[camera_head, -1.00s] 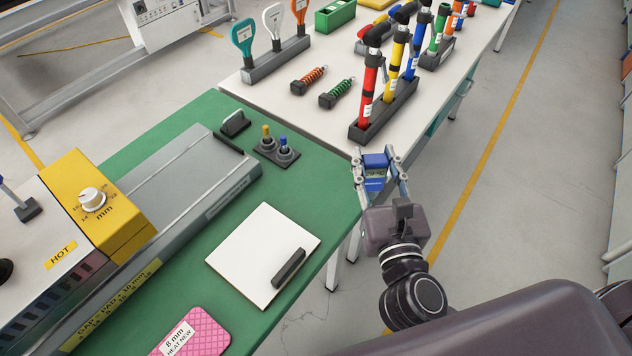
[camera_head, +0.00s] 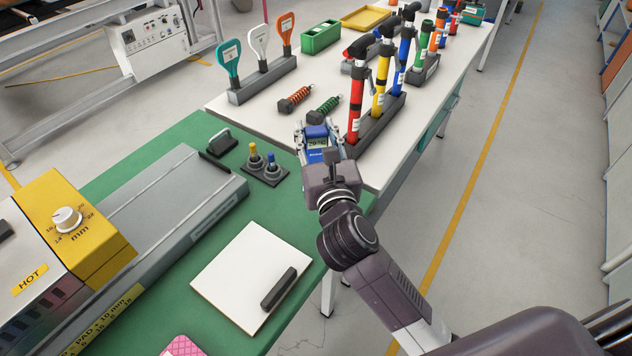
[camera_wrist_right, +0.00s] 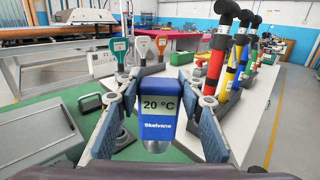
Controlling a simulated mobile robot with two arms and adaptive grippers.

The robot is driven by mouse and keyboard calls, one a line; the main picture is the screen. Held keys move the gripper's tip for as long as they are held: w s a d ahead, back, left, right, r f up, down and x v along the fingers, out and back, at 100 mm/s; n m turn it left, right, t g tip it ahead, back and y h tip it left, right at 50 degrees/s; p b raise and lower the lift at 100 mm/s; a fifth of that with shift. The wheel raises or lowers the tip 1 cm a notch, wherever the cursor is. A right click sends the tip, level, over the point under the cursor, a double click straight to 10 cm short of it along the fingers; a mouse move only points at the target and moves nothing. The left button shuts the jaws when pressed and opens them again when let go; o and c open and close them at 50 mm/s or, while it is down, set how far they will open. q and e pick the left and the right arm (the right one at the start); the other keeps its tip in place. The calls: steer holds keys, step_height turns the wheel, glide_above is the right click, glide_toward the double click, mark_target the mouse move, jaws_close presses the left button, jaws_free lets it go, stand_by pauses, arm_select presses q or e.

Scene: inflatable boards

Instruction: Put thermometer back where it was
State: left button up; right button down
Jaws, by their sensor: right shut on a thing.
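The thermometer (camera_head: 317,142) is a blue device with a small display. In the right wrist view the thermometer (camera_wrist_right: 159,108) stands between the fingers, and its display reads 20 °C. My right gripper (camera_head: 320,145) is shut on it, above the seam where the green table (camera_head: 180,146) meets the white table (camera_head: 258,116). The lower end of the thermometer is partly hidden by my gripper in the head view. My left gripper is not in view.
A dark rack (camera_head: 378,128) with red, yellow and blue pumps stands just right of my gripper. Two small springs (camera_head: 325,108) lie behind it. Two toggle-like fittings (camera_head: 264,168) stand to the left. A white board (camera_head: 235,270) with a black handle lies nearer.

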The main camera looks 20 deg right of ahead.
step_height(320, 180, down, 8)
steer(key=shift+f+b, duration=0.25)
steer(key=shift+b, duration=0.65)
steer(key=shift+f+b, duration=0.75)
steer(key=shift+f, duration=1.45)
steer(key=shift+f, duration=0.15)
steer(key=c, duration=1.3)
jaws_free()
